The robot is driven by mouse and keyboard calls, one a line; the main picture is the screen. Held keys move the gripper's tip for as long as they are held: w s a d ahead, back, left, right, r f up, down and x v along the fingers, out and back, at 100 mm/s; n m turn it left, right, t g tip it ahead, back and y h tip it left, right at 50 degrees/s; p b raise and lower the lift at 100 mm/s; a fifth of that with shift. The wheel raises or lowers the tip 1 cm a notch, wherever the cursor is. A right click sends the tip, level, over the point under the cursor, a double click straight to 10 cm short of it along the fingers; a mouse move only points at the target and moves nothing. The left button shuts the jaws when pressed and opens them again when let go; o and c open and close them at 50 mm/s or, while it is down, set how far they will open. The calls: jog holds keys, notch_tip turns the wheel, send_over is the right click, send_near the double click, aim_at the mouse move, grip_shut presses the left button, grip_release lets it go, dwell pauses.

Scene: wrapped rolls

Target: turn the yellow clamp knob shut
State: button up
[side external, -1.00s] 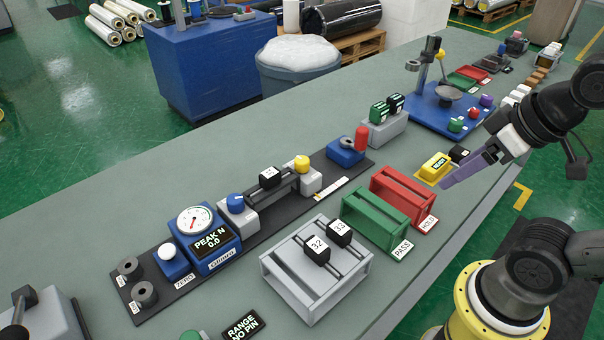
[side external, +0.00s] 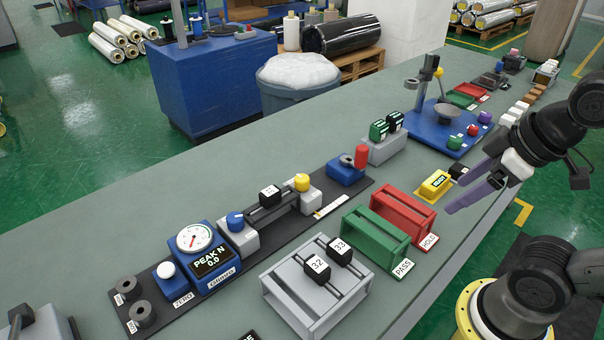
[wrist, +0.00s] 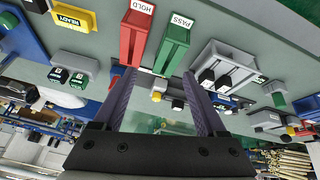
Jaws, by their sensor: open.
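The yellow clamp knob (side external: 302,181) sits on a light grey block at the right end of the small test rail, beside a black specimen block (side external: 270,194) that spans to the blue knob (side external: 235,220). My gripper (side external: 467,180) is open and empty, its purple fingers apart. It hangs over the right side of the bench, well to the right of the knob and clear of it. In the wrist view, the yellow knob shows small (wrist: 156,97) beyond the fingertips. I cannot tell how far the knob is turned.
The red HOLD rack (side external: 404,215) and green PASS rack (side external: 376,238) stand between my gripper and the knob. The grey tray (side external: 285,306) holds specimens 32 and 33. The bench's far left side is bare.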

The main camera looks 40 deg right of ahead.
jog(key=w+r+n, duration=0.6)
jog(key=r+n, duration=0.3)
jog(key=n, duration=0.5)
jog(key=w+a+r+n+g, duration=0.1)
jog(key=w+r+n+g, duration=0.15)
jog(key=w+n, duration=0.75)
jog(key=n+g, duration=0.3)
jog(key=n, duration=0.4)
send_over(302, 178)
notch_tip(302, 178, down, 10)
notch_tip(302, 178, down, 14)
jog(key=shift+f, duration=0.2)
jog(key=shift+c, duration=0.2)
grip_shut()
